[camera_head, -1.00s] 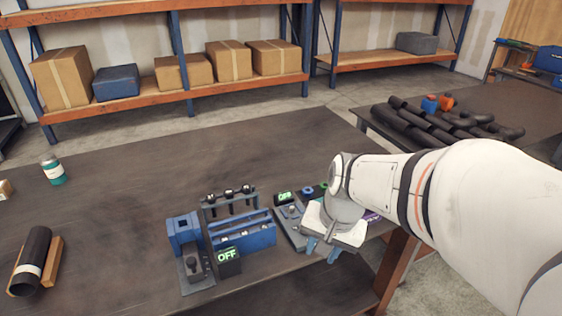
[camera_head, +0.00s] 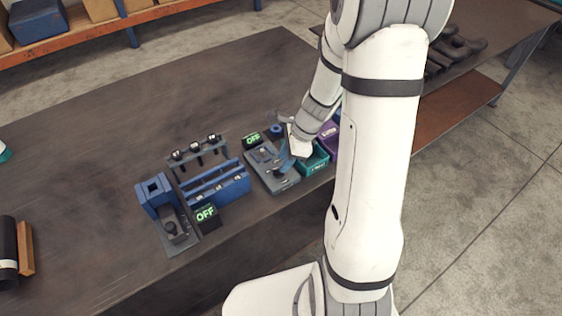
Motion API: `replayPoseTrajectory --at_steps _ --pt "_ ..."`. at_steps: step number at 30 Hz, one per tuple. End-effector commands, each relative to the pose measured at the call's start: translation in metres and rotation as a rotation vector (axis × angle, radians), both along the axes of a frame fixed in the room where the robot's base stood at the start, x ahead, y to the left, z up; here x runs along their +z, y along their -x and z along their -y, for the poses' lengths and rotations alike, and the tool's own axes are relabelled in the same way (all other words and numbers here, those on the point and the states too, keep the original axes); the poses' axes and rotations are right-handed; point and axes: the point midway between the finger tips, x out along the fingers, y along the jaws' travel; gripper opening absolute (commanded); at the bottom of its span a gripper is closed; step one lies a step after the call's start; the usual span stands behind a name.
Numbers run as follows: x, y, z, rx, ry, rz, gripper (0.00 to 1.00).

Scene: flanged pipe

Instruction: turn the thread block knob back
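Two fixtures with knobs and green OFF displays stand near the table's front edge; I cannot tell for sure which is the thread block. The left one is a blue block (camera_head: 154,193) on a grey plate with a dark upright knob (camera_head: 170,228); its OFF display (camera_head: 206,214) is beside it. The right one is a grey plate (camera_head: 283,184) with a second OFF display (camera_head: 251,139) behind it. My gripper (camera_head: 284,164) is low over this right plate, its blue fingertip at or just above it. The finger gap and any contact are hidden by the angle.
A blue slotted holder (camera_head: 217,187) and a rack with several black-topped pins (camera_head: 196,149) stand between the fixtures. A teal bin (camera_head: 316,161) and a purple bin (camera_head: 328,142) are right of my gripper. A dark pipe (camera_head: 8,254) lies far left. The table's middle is clear.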

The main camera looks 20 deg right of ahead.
Motion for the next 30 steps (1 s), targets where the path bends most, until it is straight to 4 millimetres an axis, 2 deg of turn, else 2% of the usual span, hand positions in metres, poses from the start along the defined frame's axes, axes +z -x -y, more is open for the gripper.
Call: replayPoseTrajectory --at_steps 3,6,16,28,30 --pt "-0.016 -0.001 -0.009 0.007 0.000 -0.002 0.33" --pt "-0.023 -0.002 -0.013 0.010 0.000 0.000 0.33" --pt "-0.026 -0.002 -0.015 0.014 0.000 0.001 0.33" --pt "-0.026 -0.002 -0.015 0.014 0.001 0.002 0.00" --pt "-0.026 -0.003 -0.015 0.014 0.001 0.002 0.00"
